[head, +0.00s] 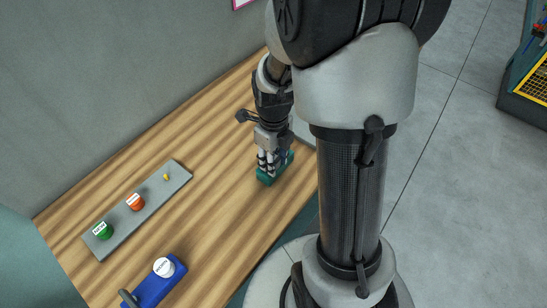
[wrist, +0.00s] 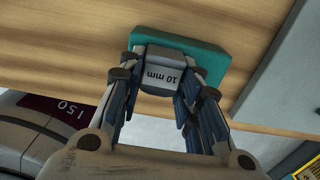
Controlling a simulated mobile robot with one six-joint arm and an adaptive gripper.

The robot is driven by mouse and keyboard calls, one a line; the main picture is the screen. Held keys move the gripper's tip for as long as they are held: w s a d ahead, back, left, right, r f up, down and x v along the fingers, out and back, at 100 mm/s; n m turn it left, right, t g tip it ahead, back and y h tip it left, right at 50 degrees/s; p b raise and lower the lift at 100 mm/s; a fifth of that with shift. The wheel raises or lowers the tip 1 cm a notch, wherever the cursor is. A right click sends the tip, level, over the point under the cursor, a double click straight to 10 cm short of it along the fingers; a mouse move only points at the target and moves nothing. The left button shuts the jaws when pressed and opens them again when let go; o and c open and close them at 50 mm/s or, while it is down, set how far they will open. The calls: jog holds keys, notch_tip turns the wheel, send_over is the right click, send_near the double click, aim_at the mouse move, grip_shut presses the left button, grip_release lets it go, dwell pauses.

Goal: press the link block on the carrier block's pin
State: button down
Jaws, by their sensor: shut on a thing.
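A teal block (head: 266,179) lies on the wooden table under my gripper (head: 268,163); I take it as the carrier block. In the wrist view the teal block (wrist: 208,56) shows behind the fingers. My gripper (wrist: 158,72) is shut on a grey block marked "10 mm" (wrist: 164,74), which I take as the link block. The grey block overlaps the teal block in the wrist view. I cannot tell whether they touch or how far apart they are. No pin shows; the grey block and fingers may hide it.
A grey panel (head: 155,196) with a green button (head: 103,230), an orange-red button (head: 135,202) and a small yellow piece (head: 167,177) lies to the left. A blue fixture (head: 152,291) with a white round top (head: 164,267) is at the front. Bare wood lies between.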

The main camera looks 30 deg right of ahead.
jog(key=c, duration=1.1)
grip_release()
notch_tip(320, 180, up, 12)
jog(key=shift+f, duration=0.1)
jog(key=shift+a, duration=0.1)
